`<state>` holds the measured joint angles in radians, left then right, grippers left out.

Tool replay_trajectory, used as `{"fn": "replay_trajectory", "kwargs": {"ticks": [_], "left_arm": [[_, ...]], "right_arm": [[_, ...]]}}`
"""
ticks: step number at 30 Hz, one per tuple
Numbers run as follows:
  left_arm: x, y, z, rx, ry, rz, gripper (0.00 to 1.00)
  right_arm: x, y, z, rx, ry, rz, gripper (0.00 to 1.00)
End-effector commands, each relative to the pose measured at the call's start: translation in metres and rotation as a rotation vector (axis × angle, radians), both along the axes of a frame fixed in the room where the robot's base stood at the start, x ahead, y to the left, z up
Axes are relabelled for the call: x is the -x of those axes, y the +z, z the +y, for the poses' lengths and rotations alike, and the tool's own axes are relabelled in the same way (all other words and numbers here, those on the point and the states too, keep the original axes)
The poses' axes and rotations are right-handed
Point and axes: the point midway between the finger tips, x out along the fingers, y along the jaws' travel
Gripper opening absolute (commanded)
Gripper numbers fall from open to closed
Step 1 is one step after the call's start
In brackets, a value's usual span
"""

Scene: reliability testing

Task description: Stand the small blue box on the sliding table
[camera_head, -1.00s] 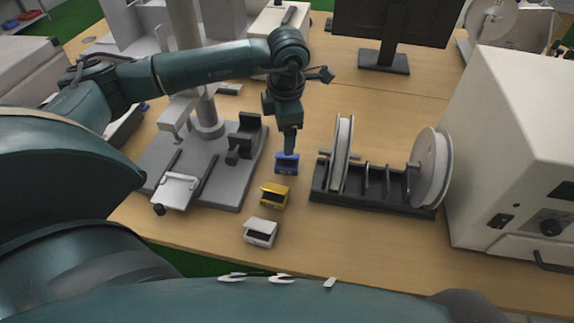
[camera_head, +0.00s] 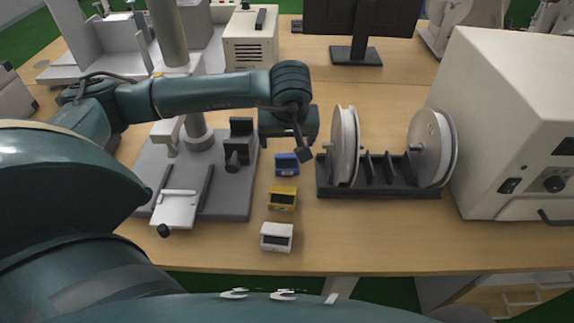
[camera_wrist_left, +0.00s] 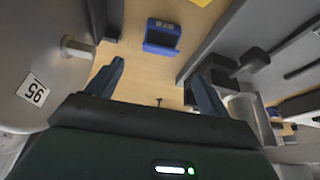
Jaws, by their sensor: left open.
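The small blue box (camera_head: 287,164) lies on the wooden table, right of the grey test stand. In the left wrist view the blue box (camera_wrist_left: 162,38) is beyond the fingertips, in the gap's direction, apart from both fingers. My left gripper (camera_wrist_left: 160,83) is open and empty. My right gripper is not in view.
A yellow box (camera_head: 283,198) and a white box (camera_head: 277,237) stand in a row in front of the blue one. A black rack (camera_head: 385,191) with reels is to the right. A dark clamp block (camera_head: 238,147) stands on the base (camera_head: 228,206).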

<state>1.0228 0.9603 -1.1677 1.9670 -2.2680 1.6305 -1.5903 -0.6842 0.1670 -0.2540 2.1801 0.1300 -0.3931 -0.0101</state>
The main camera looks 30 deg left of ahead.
Motion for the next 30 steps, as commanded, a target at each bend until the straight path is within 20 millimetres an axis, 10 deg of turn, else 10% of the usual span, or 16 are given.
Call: {"fn": "replay_trajectory", "kwargs": {"ticks": [19,30], "left_arm": [[-0.021,-0.076,0.015,0.001,0.001,0.002,0.8],[-0.024,-0.083,0.016,0.001,0.0,0.0,0.78]], "right_arm": [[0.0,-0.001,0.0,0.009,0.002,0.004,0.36],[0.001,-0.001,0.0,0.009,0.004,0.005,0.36]]}}
